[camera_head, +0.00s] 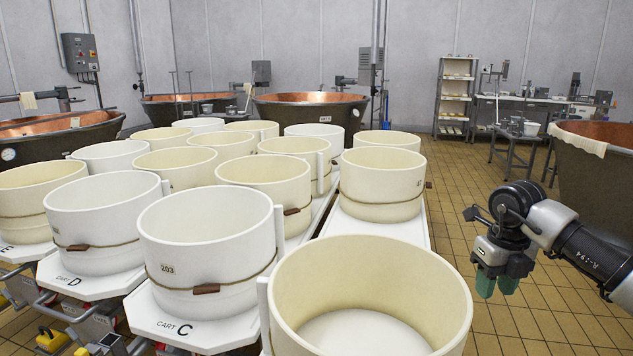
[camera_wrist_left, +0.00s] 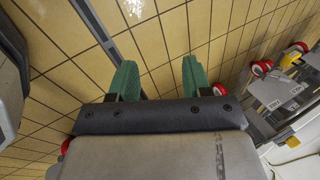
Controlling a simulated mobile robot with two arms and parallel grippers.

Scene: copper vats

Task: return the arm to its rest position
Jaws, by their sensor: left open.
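My right arm comes in from the right edge of the head view, and its right gripper (camera_head: 497,286) hangs with green fingers pointing down beside the carts, above the tiled floor. Nothing shows in it; from this angle I cannot tell how far apart its fingers are. My left arm is out of the head view. In the left wrist view my left gripper (camera_wrist_left: 158,76) has its two green fingers wide apart, with only floor tiles between them.
White carts, one marked C (camera_head: 187,330), carry rows of cream and white round moulds (camera_head: 208,240) at the left and centre. A nearer mould (camera_head: 372,300) stands close in front. Copper vats (camera_head: 312,98) line the back; another stands at right. Tiled floor (camera_head: 450,215) is clear between the carts and the right vat.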

